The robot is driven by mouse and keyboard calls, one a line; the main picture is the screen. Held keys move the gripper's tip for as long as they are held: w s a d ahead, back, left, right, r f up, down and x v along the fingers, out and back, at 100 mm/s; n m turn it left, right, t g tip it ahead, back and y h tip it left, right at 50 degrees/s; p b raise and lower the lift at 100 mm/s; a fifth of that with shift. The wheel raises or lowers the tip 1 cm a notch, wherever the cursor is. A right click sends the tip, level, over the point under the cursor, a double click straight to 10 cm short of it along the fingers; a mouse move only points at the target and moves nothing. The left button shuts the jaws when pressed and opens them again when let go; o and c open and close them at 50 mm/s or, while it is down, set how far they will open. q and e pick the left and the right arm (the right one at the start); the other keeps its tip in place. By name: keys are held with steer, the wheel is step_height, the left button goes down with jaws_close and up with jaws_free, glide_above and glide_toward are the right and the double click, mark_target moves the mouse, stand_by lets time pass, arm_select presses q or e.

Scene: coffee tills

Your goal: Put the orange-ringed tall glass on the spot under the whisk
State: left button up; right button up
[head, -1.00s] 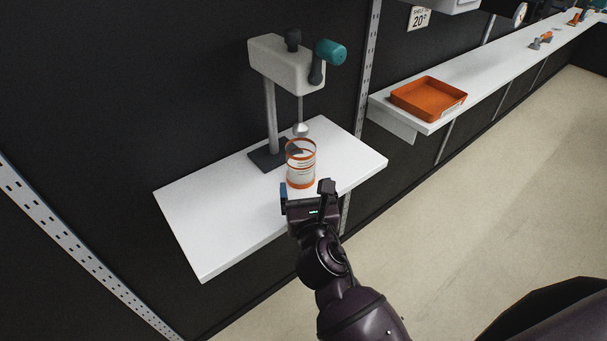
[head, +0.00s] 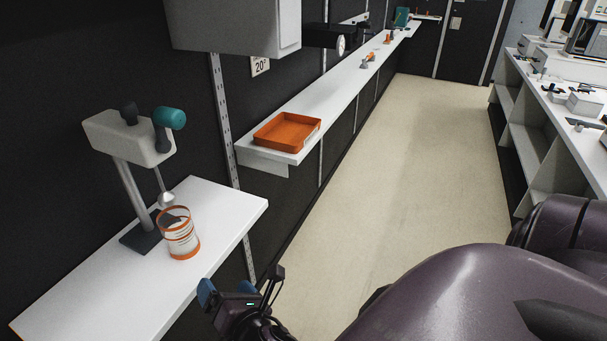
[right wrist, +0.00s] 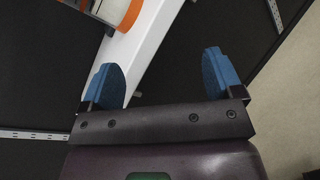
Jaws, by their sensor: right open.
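The orange-ringed tall glass (head: 180,240) stands upright on the white shelf, at the front edge of the mixer's dark base. The whisk (head: 166,198) hangs from the mixer head (head: 128,138) just behind the glass's rim; whether it is directly above the glass I cannot tell. My right gripper (head: 241,285) is open and empty, in front of the shelf and apart from the glass. In the right wrist view its blue fingers (right wrist: 162,78) are spread, and part of the glass (right wrist: 122,10) shows beyond them at the top. My left gripper is not in view.
The white shelf (head: 90,290) has bare room on its left and right. An orange tray (head: 287,131) lies on a longer shelf further back. A counter with equipment (head: 550,110) runs along the right. The floor (head: 400,170) between is clear.

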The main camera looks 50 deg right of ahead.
steer(key=s+d+f+m+g+y, duration=0.1)
steer(key=s+d+f+m, duration=0.4)
steer(key=m, duration=0.7)
steer(key=s+d+f+m+g+y, duration=0.1)
steer(key=s+d+f+m+g, duration=0.2)
steer(key=m, duration=1)
steer(key=s+d+f, duration=0.2)
steer(key=s+f, duration=0.2)
steer(key=f, duration=0.1)
steer(key=shift+f+m, duration=0.3)
